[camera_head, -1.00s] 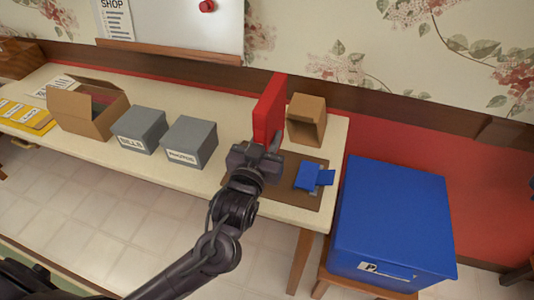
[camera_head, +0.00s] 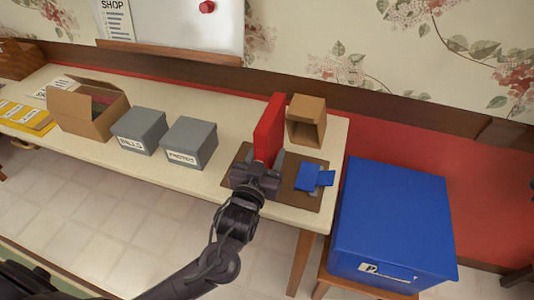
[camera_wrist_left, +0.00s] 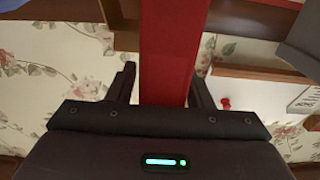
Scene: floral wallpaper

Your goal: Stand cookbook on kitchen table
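The red cookbook (camera_head: 268,128) stands upright, spine or edge toward me, at the back of the brown mat (camera_head: 304,201) on the kitchen table (camera_head: 205,181). Its base is partly hidden by my left gripper (camera_head: 260,160). The left gripper is open, with one finger on each side of the cookbook's near edge. In the left wrist view the cookbook (camera_wrist_left: 168,55) rises between the two spread fingers (camera_wrist_left: 161,88), with slim gaps beside it. My right gripper is not in view.
A brown open box (camera_head: 306,121) stands just right of the cookbook. A blue object (camera_head: 309,177) lies on the mat. Two grey boxes (camera_head: 189,143) and an open cardboard box (camera_head: 88,112) stand left. A large blue box (camera_head: 392,220) stands beyond the table's right end.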

